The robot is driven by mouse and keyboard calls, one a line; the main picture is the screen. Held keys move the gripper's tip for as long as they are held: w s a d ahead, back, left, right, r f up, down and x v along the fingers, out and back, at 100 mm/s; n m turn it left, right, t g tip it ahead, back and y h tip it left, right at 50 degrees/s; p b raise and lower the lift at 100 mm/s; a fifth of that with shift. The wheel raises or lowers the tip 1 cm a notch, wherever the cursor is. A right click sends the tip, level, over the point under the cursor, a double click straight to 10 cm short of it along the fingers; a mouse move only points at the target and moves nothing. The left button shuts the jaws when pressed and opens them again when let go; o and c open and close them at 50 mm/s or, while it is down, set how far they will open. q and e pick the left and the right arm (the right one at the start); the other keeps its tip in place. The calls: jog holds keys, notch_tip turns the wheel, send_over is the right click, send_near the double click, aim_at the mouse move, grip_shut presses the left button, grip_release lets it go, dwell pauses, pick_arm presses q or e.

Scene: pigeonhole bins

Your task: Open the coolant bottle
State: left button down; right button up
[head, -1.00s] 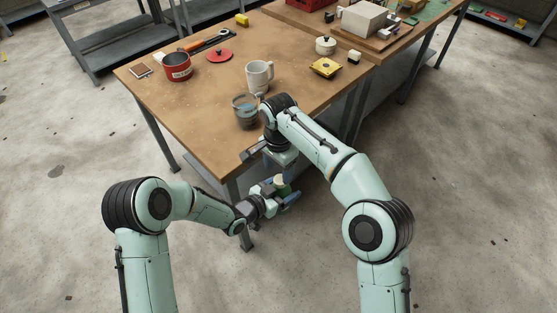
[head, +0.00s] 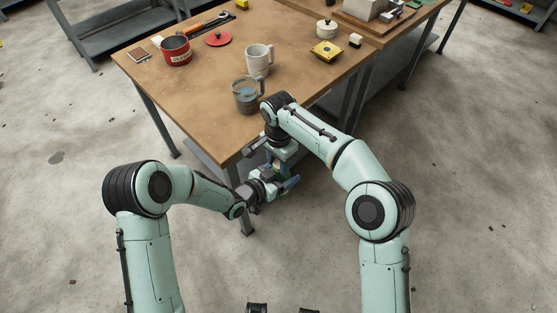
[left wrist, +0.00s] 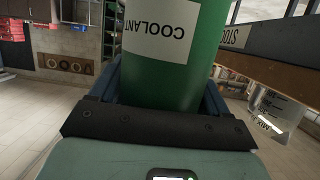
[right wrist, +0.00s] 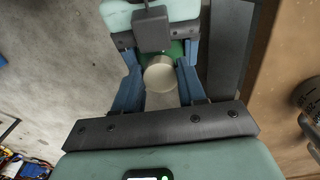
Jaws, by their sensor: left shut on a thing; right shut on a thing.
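The green coolant bottle (left wrist: 170,82) stands between the blue fingers of my left gripper (head: 283,186); its white COOLANT label reads upside down in the left wrist view. My left gripper is shut on the bottle in front of the table's near corner, off the tabletop. My right gripper (head: 275,170) is directly above, pointing down. In the right wrist view its blue fingers (right wrist: 160,85) are shut on the bottle's round cream cap (right wrist: 160,75). A little green of the bottle shows beyond the cap. In the head view the grippers mostly hide the bottle. Whether the cap has turned cannot be seen.
The wooden table (head: 205,110) lies just beyond the grippers. A red pot (head: 175,50), red lid (head: 218,39) and yellow item (head: 326,51) are farther back.

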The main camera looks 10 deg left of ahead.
jog(key=n, duration=0.3)
jog(key=shift+r, duration=0.1)
jog(key=o, duration=1.2)
jog(key=shift+c, duration=0.2)
jog(key=shift+r, duration=2.25)
jog(key=shift+c, duration=0.4)
jog(key=r+m, duration=0.2)
jog(key=r, duration=0.1)
jog(key=shift+w+d+m, duration=0.1)
jog(key=shift+d+m, duration=0.15)
jog(key=shift+m, duration=0.15)
jog(key=shift+f, duration=0.2)
notch_tip(320, 180, down, 7)
jog(key=shift+f, duration=0.2)
